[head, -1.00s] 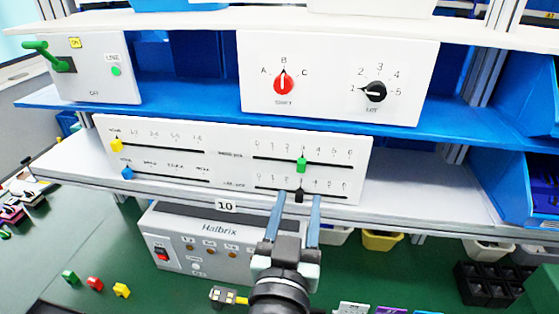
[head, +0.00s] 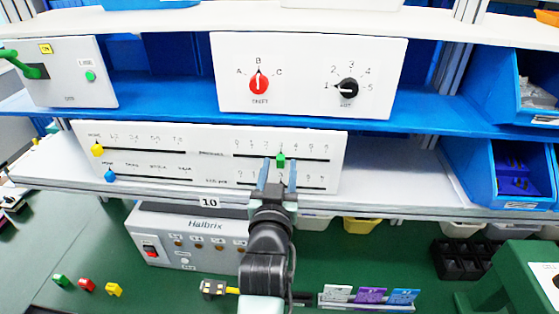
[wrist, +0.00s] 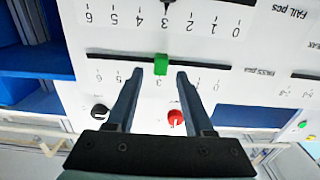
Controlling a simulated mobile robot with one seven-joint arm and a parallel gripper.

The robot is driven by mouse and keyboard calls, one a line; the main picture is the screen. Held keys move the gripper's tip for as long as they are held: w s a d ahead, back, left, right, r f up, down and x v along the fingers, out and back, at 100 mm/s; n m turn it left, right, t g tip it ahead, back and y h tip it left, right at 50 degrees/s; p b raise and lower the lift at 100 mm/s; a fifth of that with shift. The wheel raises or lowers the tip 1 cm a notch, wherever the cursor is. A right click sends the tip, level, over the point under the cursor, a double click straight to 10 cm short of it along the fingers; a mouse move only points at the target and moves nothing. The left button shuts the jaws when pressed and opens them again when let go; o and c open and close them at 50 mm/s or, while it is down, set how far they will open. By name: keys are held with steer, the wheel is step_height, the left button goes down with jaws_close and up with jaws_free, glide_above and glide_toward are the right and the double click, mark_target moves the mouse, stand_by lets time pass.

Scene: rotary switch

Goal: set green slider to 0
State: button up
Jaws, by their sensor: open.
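The green slider (head: 280,161) sits near the middle of the upper right slot on the white slider panel (head: 215,150), by the 3 mark of a 0 to 6 scale. In the wrist view, which shows the panel upside down, the green slider (wrist: 160,64) lies between the fingertips, with a gap on each side. My gripper (head: 278,172) is open in front of the panel; its fingers straddle the slider. It also shows in the wrist view (wrist: 158,76). The black slider (wrist: 168,3) of the lower slot is at the wrist view's top edge; my gripper hides it in the head view.
A yellow slider (head: 97,149) and a blue slider (head: 110,175) are at the panel's left. Above, a shelf panel holds a red knob (head: 258,85) and a black knob (head: 347,88). The Halbrix box (head: 190,240) stands below. Blue bins (head: 505,175) are at the right.

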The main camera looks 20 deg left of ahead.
steer(key=shift+w+a, duration=0.15)
steer(key=shift+w, duration=0.35)
jaws_close()
stand_by(1.2)
